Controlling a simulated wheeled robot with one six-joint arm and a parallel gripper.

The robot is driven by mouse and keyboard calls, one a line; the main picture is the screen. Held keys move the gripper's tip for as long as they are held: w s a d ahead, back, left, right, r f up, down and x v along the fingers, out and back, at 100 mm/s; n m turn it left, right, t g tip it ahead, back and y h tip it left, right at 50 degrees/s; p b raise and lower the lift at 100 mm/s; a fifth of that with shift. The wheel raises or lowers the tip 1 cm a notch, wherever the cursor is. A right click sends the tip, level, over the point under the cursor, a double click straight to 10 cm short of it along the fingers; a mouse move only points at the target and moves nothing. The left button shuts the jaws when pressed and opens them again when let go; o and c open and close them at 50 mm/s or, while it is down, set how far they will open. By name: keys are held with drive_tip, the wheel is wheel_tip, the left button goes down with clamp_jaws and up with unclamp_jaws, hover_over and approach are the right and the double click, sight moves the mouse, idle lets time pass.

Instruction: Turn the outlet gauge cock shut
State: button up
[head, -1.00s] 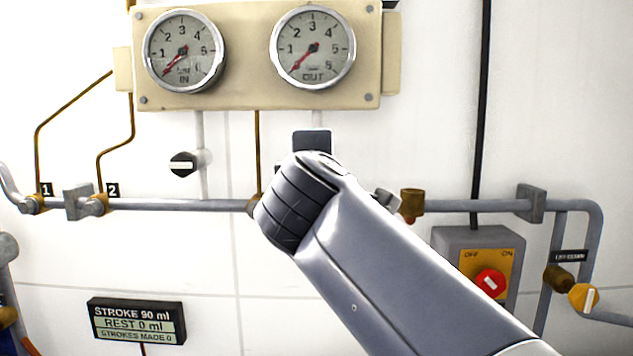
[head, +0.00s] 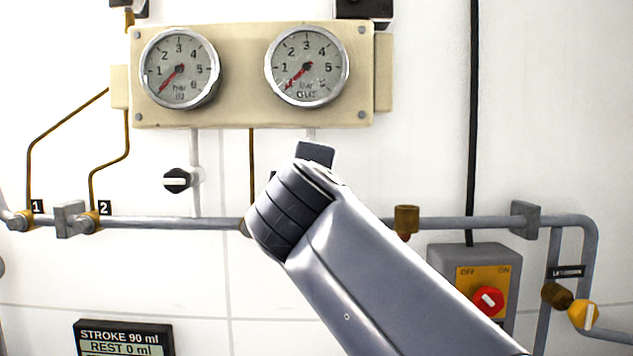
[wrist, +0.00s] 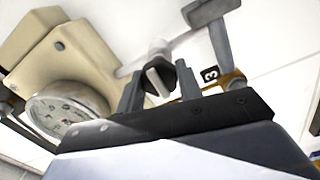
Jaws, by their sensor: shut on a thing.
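In the wrist view my gripper (wrist: 157,74) has its two fingers on either side of the black outlet gauge cock (wrist: 166,76), shut on it. The knob has a pale bar, which appears to lie across the thin pipe behind it. In the head view my arm hides the cock; the dark wrist block (head: 315,153) is tilted just below the outlet gauge (head: 307,66). That gauge's red needle points to the lower left, near the low end. It shows partly in the wrist view (wrist: 62,112).
The similar inlet cock (head: 177,180) is left of my arm, its white bar level, under the inlet gauge (head: 180,68). A horizontal grey pipe (head: 170,223) runs behind my arm. A red switch (head: 488,300) and a yellow knob (head: 583,315) are at right.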

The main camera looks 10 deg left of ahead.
drive_tip(key=o, duration=1)
drive_tip(key=b+v, duration=0.2)
drive_tip(key=v, duration=0.9)
drive_tip(key=shift+w, duration=0.15)
drive_tip(key=p+x, duration=0.2)
drive_tip(key=x, duration=0.8)
drive_tip(key=shift+w+a, duration=0.1)
drive_tip(key=shift+w, duration=0.3)
drive_tip(key=shift+s, duration=0.1)
